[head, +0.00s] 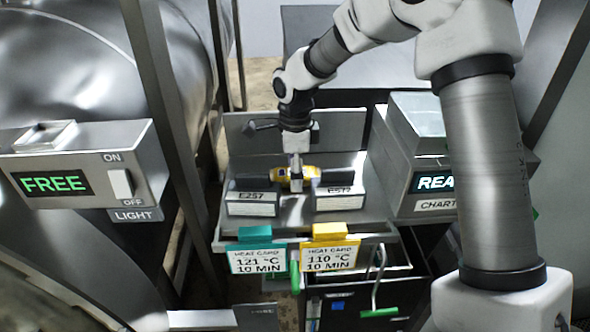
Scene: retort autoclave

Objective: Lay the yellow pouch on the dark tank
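A small yellow item (309,173), likely the yellow pouch, lies on the steel shelf behind two labelled blocks. My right gripper (296,186) reaches down over it from above, fingers at its middle. The fingers cover part of it, and I cannot tell whether they are closed on it. My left gripper is not in view. A large shiny steel vessel (75,55) fills the upper left. I cannot tell which thing is the dark tank; a dark open space shows below the shelf.
Green (256,258) and yellow (331,255) heat cards hang on the shelf's front. A FREE panel (85,168) is left; a steel box (413,145) stands right of the shelf.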

